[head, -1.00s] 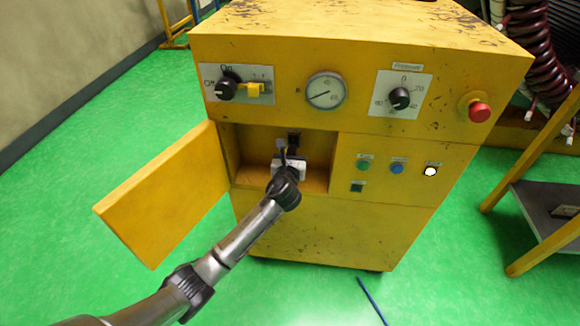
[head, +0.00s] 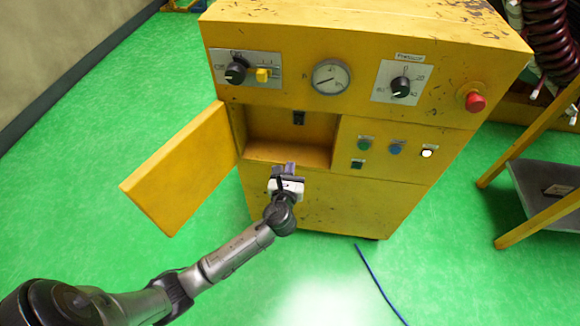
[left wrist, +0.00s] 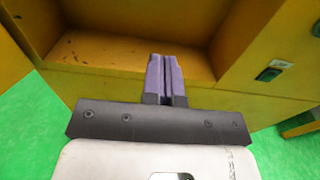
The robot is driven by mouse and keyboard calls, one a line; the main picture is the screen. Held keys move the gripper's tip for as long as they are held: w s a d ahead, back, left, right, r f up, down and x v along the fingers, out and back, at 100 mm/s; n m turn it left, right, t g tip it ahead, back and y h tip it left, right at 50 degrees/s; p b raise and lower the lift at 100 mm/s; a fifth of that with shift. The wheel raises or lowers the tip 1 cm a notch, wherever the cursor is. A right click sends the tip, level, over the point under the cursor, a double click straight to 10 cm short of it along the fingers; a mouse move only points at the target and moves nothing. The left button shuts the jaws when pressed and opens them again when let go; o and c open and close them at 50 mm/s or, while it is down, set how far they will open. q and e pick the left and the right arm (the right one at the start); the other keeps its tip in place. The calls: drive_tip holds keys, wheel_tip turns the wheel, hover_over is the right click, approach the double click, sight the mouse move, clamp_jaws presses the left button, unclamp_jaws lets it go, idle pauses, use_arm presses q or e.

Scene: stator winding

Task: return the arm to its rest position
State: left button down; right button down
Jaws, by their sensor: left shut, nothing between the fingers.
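My left arm comes in from the lower left of the head view. Its left gripper (head: 284,168) is just in front of the yellow cabinet's open recess (head: 290,150), at the height of its lower edge. In the left wrist view the two purple fingers (left wrist: 165,78) lie together, shut and with nothing between them, pointing at the recess. My right gripper is in neither view.
The yellow cabinet (head: 320,222) has its door (head: 182,168) swung open to the left of the arm. Its upper panel carries knobs, a gauge (head: 330,77) and a red button (head: 475,102). A yellow-framed stand (head: 545,220) is at the right. Green floor is clear at lower left.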

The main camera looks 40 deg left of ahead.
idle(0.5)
use_arm(q)
drive_tip(key=s+d+r+n+g+h+p, duration=0.35)
drive_tip(key=s+n+p, duration=0.35)
drive_tip(key=s+n, duration=0.3)
drive_tip(key=s+d+r+n+g+h+p, duration=0.4)
drive_tip(key=s+n+p, duration=0.35)
drive_tip(key=s, duration=0.45)
drive_tip(key=s+d+r+n+g+h+p, duration=0.2)
drive_tip(key=s+d+r+n+g+p, duration=0.3)
drive_tip(key=s+n, duration=0.55)
wheel_tip(320, 180, up, 37)
drive_tip(key=t+p, duration=0.1)
drive_tip(key=p, duration=3.7)
drive_tip(key=shift+a+f, duration=0.15)
drive_tip(key=shift+a, duration=0.1)
